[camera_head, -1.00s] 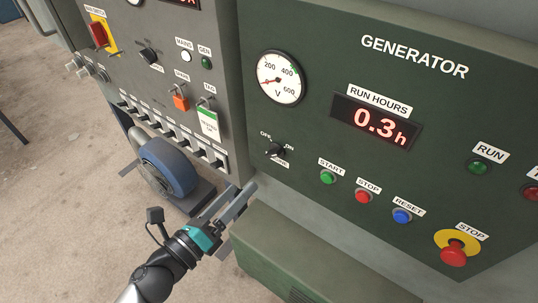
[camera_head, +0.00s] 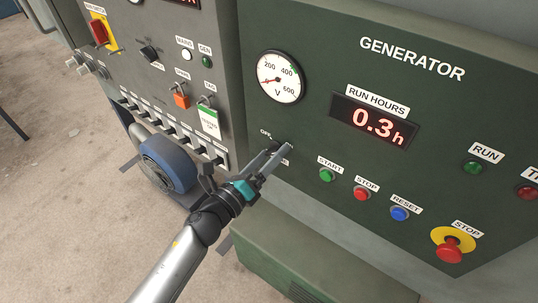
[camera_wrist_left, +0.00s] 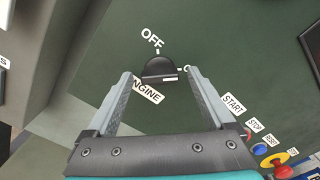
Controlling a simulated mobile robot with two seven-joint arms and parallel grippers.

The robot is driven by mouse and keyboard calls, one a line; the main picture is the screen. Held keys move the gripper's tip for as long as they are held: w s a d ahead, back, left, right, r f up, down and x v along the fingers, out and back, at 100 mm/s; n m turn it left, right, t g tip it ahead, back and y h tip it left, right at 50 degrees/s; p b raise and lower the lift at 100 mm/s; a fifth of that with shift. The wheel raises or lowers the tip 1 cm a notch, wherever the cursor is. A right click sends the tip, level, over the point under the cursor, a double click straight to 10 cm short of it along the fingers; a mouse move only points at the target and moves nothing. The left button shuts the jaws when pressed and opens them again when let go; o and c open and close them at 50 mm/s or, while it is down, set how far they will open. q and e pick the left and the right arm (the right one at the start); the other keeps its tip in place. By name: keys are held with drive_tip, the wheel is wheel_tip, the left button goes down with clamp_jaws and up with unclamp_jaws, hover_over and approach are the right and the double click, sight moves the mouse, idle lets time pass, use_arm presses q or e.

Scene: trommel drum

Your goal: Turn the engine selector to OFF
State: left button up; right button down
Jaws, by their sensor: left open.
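The engine selector (camera_wrist_left: 158,67) is a small black knob on the green generator panel. In the left wrist view it sits between and just beyond my fingertips, with the OFF label above it and the partly covered ON label to its right. I cannot tell clearly which mark it points at. In the head view the selector (camera_head: 272,148) is mostly hidden behind my fingers. My left gripper (camera_head: 280,151) is open, its fingers on either side of the knob; it also shows in the left wrist view (camera_wrist_left: 160,82). I cannot tell whether they touch it. My right gripper is not in view.
Green START (camera_head: 326,175), red STOP (camera_head: 361,193) and blue RESET (camera_head: 399,213) buttons lie right of the selector. A red emergency stop (camera_head: 449,250) is at lower right. A green ledge (camera_head: 300,250) juts out below. A grey switch panel (camera_head: 160,75) stands left.

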use_arm(q)
drive_tip(key=shift+c, duration=0.2)
drive_tip(key=c, duration=1.3)
